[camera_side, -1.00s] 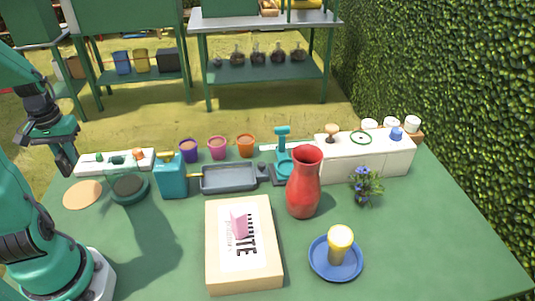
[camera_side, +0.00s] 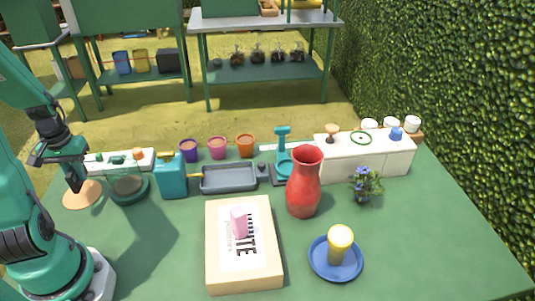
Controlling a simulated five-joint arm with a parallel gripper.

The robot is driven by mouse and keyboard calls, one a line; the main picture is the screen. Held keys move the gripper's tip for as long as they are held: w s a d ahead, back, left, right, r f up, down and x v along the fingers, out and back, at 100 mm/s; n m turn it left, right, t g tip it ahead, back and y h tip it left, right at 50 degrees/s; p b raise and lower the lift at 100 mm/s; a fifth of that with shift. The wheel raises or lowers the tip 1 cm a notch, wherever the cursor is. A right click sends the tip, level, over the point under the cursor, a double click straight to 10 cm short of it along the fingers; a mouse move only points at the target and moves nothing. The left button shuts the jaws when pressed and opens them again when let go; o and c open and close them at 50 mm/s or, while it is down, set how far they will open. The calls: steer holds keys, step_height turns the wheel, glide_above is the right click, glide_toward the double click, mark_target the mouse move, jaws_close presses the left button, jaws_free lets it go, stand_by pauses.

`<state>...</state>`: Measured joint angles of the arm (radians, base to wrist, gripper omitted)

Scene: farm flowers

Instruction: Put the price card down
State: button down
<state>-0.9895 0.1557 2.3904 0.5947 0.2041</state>
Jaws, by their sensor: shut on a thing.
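My gripper (camera_side: 74,184) is at the left of the green table, pointing down over the round wooden disc (camera_side: 88,199). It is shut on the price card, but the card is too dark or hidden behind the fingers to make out. The disc lies flat, partly covered by the gripper in this view. A pale box (camera_side: 262,273) lies at the table's middle, with a white label and a pink shape on top; I cannot tell whether the pink shape is printed.
A green round dish (camera_side: 128,191) and a teal can (camera_side: 171,178) stand right of my gripper. A grey tray (camera_side: 229,178), a red vase (camera_side: 304,183) and a blue plate (camera_side: 321,266) with a yellow-topped cup stand farther right. The front right table is clear.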

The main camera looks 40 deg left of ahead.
mark_target(82, 184)
steer(key=shift+f, duration=2.05)
steer(key=shift+f, duration=0.15)
steer(key=c, duration=1.4)
jaws_free()
steer(key=shift+r, duration=0.2)
steer(key=shift+r, duration=6)
